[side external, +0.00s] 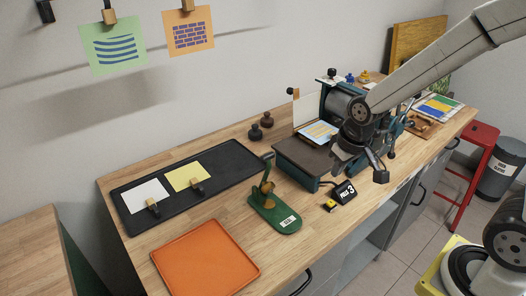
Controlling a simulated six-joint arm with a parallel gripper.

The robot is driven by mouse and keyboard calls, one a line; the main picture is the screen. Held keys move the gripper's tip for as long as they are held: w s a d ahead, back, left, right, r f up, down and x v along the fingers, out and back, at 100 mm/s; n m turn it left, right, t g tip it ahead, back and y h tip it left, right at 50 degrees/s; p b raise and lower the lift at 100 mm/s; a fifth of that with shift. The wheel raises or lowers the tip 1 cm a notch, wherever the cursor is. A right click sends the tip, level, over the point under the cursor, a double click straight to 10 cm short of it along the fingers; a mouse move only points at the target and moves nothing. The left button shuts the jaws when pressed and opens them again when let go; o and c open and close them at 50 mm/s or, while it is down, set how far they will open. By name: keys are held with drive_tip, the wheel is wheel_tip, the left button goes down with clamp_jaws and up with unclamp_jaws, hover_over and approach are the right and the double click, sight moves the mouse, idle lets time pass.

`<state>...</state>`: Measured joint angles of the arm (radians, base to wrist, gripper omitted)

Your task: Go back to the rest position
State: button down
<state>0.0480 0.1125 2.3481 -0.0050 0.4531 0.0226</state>
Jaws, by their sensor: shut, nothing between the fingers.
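My gripper (378,170) hangs at the end of my arm above the front edge of the wooden workbench (336,216). It is shut, with nothing seen in its fingers. It is in front of the blue-green press (297,161), to the right of its bed, and part of the press is hidden behind my wrist.
A black tray (225,160) holds a white card (145,195) and a yellow card (187,177). An orange tray (205,252) and a green hand tool (274,213) stand in front. A red stool (481,134) stands right.

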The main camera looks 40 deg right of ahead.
drive_tip(key=s+a+f, duration=0.1)
drive_tip(key=s, duration=0.5)
drive_tip(key=shift+a+f+n, duration=0.35)
drive_tip(key=shift+f+n, duration=0.05)
